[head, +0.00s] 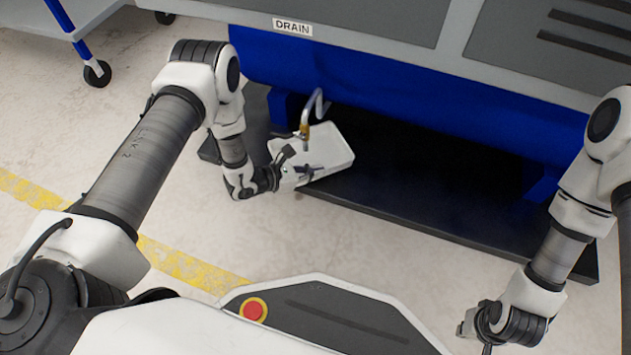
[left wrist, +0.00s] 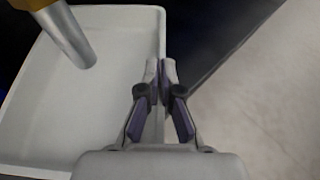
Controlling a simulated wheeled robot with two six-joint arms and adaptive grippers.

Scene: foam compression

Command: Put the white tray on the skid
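The white tray (head: 335,150) is under the drain pipe, over the left part of the dark skid (head: 430,222). I cannot tell whether it touches the skid. My left gripper (head: 303,172) is at the tray's near side. In the left wrist view, the left gripper's fingers (left wrist: 160,75) pinch the rim of the tray (left wrist: 50,120) from both sides. The inside of the tray looks empty. My right gripper (head: 470,325) is at the lower right, away from the tray; its fingers are too small to read.
A brass-coloured drain fitting (head: 305,130) hangs over the tray from a blue and grey machine (head: 400,95) labelled DRAIN. A blue-framed cart (head: 75,25) stands at the upper left. The floor with a yellow line (head: 185,265) is clear before the skid.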

